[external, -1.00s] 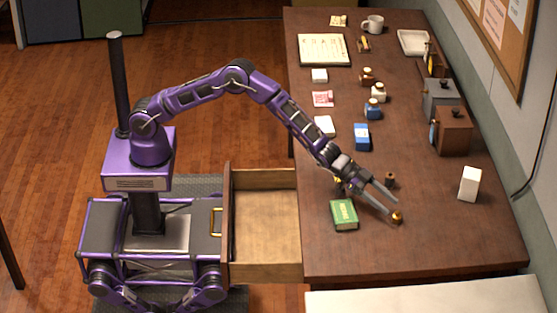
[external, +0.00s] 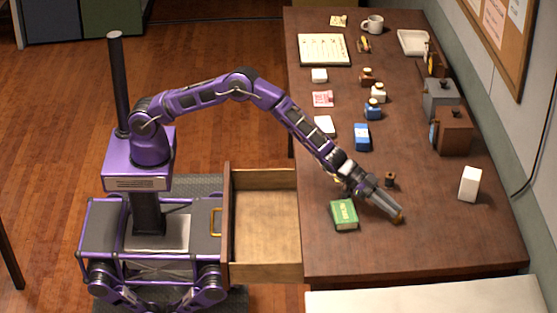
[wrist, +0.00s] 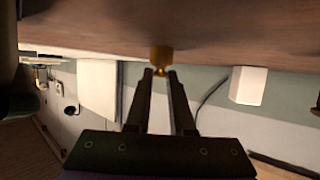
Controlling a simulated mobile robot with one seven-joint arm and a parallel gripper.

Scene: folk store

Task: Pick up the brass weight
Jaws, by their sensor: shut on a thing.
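The brass weight (external: 398,219) is small and golden, near the front right part of the dark wooden table (external: 420,245). My gripper (external: 395,213) reaches down to it from the upper left, and its fingers are shut on the weight. In the wrist view, which is upside down, the fingertips (wrist: 160,73) close around the narrow knob of the weight (wrist: 161,55). Its wider body still touches the tabletop. In the external view the fingers hide part of the weight.
A green box (external: 343,214) lies left of my gripper, and a small brown spool (external: 390,180) stands just behind it. A white box (external: 469,184) stands to the right. An open drawer (external: 265,178) juts out at the left. The table's front right area is clear.

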